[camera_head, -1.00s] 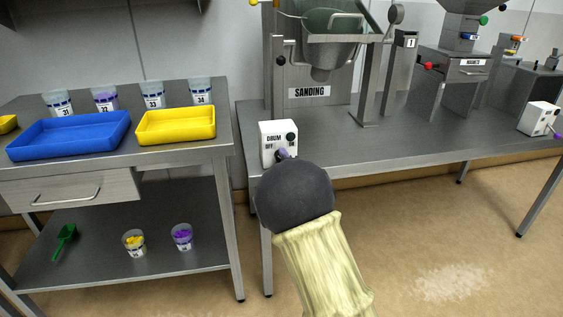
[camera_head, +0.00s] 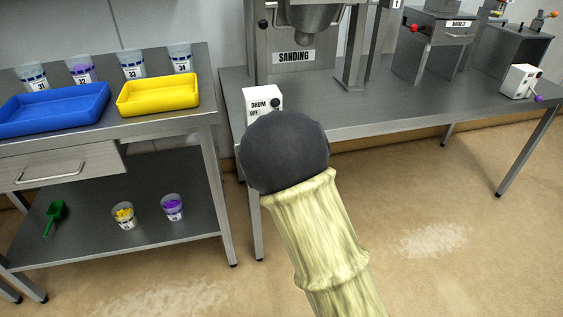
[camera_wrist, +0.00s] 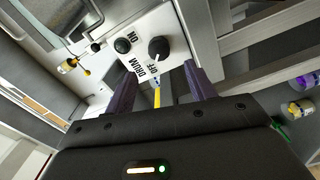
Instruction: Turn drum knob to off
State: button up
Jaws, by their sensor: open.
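The drum control box (camera_head: 262,97) is a small white block at the front left corner of the sanding table, marked DRUM and OFF. My dark wrist covers its lower part in the head view. In the wrist view, the box (camera_wrist: 150,22) shows a round black drum knob (camera_wrist: 158,48) beside the OFF label and a dark green round button (camera_wrist: 122,46) near ON. My gripper (camera_wrist: 160,88) is open, its two purple fingers apart and pointing at the box. The knob lies ahead of the gap between the fingertips; contact is not visible. The fingers are hidden in the head view.
The sanding machine (camera_head: 293,57) stands behind the box on the metal table (camera_head: 400,107). To the left, a steel bench (camera_head: 160,130) holds a blue tray (camera_head: 50,108), a yellow tray (camera_head: 158,94) and several cups. Floor in front is open.

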jog(key=v, duration=1)
jog(key=shift+p, duration=0.45)
jog(key=shift+s, duration=0.15)
jog(key=s+d+f+m+g+h, duration=0.45)
jog(key=d+f+m+g, duration=0.2)
jog(key=d+m, duration=0.4)
jog(key=s+d+m+g, duration=0.3)
jog(key=s+m+g, duration=0.1)
jog(key=s, duration=0.4)
jog(key=s+d+m+g, duration=0.3)
jog(key=s+m+g, duration=0.1)
jog(key=s, duration=0.3)
notch_tip(320, 180, up, 34)
jog(key=p, duration=3.4)
jog(key=shift+s+f+p, duration=0.2)
jog(key=shift+s+p, duration=0.1)
jog(key=shift+s, duration=0.05)
jog(key=shift+a+h, duration=0.1)
jog(key=shift+h, duration=0.15)
